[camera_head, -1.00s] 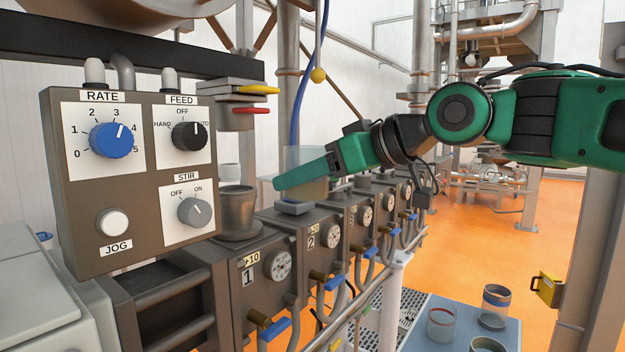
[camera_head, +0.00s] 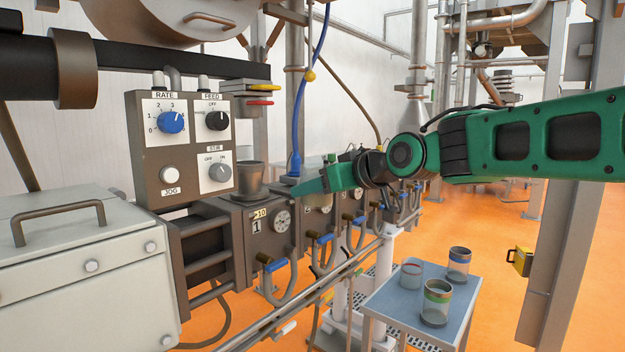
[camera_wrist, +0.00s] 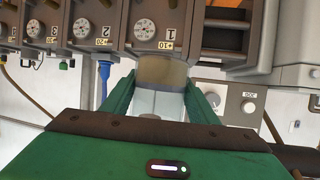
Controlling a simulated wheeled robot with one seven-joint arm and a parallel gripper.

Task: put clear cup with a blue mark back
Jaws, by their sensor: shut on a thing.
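My gripper (camera_head: 298,188) is near the row of metering units, just right of the dark metal pot. In the wrist view its two fingers (camera_wrist: 160,88) are shut on a clear cup (camera_wrist: 156,104), which looks tan at its far part and pale and see-through nearer me. A clear cup with a blue band (camera_head: 459,257) stands on the small blue-grey table (camera_head: 385,305).
The dark metal pot (camera_head: 250,178) stands by the control box (camera_head: 180,150). Valves with blue handles (camera_head: 275,265) and a rail run along the front. A post (camera_head: 565,255) stands at right.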

